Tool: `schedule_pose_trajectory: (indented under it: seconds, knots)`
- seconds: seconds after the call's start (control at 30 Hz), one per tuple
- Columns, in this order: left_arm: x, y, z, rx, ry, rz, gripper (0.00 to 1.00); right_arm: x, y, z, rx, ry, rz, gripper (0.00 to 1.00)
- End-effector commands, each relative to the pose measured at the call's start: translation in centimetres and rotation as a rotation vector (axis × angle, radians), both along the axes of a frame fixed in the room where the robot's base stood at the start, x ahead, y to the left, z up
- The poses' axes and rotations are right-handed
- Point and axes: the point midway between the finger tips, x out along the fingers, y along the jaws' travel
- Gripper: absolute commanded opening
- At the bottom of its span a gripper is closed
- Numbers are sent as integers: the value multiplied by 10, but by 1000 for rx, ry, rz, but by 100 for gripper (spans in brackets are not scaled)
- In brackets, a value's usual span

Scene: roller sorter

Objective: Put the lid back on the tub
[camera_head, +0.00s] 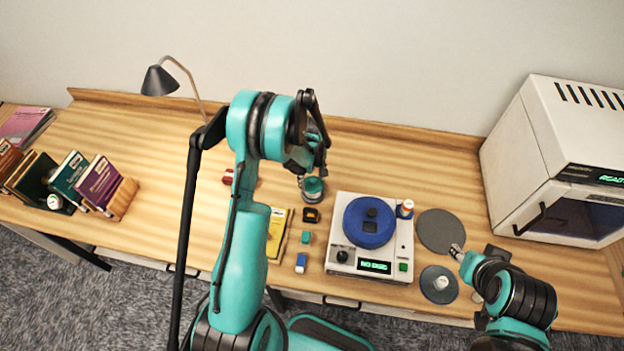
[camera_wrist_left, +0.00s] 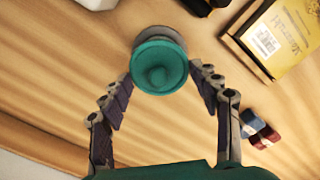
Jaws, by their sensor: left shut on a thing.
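The teal lid (camera_head: 313,186) has a round knob on top; it also shows in the left wrist view (camera_wrist_left: 160,68). The tub (camera_head: 314,197) is a small grey round vessel right under the lid, and its rim (camera_wrist_left: 158,35) shows behind the lid in the left wrist view. Lid and tub look lined up; whether the lid is fully seated cannot be told. My left gripper (camera_head: 308,170) is shut on the lid, with a finger at each side of it. My right gripper (camera_head: 457,251) is over the right side of the desk, away from the tub; its finger opening is too small to read.
A white machine (camera_head: 341,204) with a blue disc (camera_head: 370,222) stands right of the tub. Grey discs (camera_head: 439,231) lie beyond it. A yellow book (camera_head: 277,236) and small blocks (camera_head: 306,237) lie in front. A white oven (camera_head: 545,150) is far right.

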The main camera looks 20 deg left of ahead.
Motion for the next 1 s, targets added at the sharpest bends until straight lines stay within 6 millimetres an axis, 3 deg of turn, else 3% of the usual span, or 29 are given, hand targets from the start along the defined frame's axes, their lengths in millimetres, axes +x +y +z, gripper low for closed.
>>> schedule_pose_trajectory:
  seconds: [1.0]
  knots:
    - [0,0,0,0,0,0,49,0,0,-6,0,0,0,36]
